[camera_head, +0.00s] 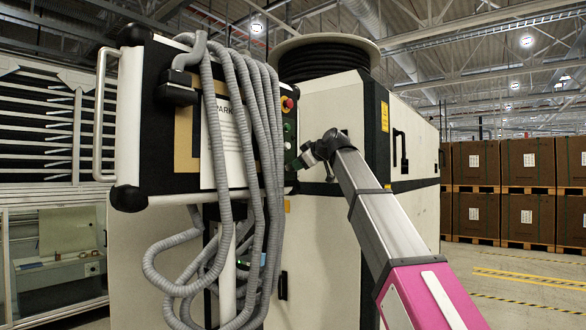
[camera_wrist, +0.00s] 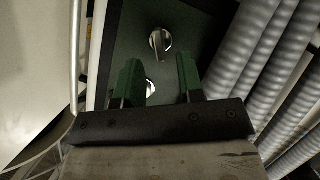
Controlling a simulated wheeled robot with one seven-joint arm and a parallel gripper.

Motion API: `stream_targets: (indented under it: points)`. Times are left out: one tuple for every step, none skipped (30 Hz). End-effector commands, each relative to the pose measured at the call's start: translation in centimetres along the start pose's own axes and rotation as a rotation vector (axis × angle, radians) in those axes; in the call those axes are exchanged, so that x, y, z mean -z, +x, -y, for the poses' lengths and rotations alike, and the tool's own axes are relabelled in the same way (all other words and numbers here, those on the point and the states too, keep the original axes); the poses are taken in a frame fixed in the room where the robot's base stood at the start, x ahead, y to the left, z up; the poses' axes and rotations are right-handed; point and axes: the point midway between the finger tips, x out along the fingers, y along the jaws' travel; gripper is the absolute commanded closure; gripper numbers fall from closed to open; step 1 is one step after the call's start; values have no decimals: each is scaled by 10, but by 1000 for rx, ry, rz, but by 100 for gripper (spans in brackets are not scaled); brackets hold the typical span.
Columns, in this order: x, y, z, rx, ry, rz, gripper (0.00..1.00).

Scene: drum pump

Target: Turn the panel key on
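The control panel (camera_head: 128,110) is a black-and-white box in the middle left of the head view. A red button (camera_head: 287,103) sits on its right side. In the wrist view, a silver key-like knob (camera_wrist: 160,41) stands out from the panel's dark face (camera_wrist: 205,30). A second silver round part (camera_wrist: 151,87) lies between my fingers, partly hidden. I cannot tell which one is the panel key. My gripper (camera_wrist: 159,60) is open, its two green fingers pointing at the panel. In the head view my gripper (camera_head: 303,160) is at the panel's right side; contact cannot be told.
Thick grey hoses (camera_head: 250,120) hang over the panel front, and also run close along the right of the wrist view (camera_wrist: 270,70). A large white cabinet (camera_head: 320,240) stands behind. Brown crates (camera_head: 530,165) are stacked far right. The floor at right is clear.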

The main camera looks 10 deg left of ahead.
Motion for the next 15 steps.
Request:
stream_targets:
  points:
    - [1,10,-1,2,1,1,65]
    - [1,15,-2,1,1,0,65]
    - [1,21,-1,1,1,0,65]
    - [1,25,-1,1,1,0,65]
    - [1,29,-1,1,1,0,65]
    - [1,34,-1,1,1,0,65]
    - [0,37,-1,1,1,0,65]
    - [0,40,-1,1,1,0,65]
    - [0,42,-1,1,1,1,65]
    - [0,44,-1,1,1,1,65]
    - [0,45,-1,0,1,1,65]
    - [0,47,0,0,1,1,65]
    - [0,47,0,-1,1,0,65]
    - [0,48,0,-1,1,0,65]
    - [0,48,0,-1,1,0,65]
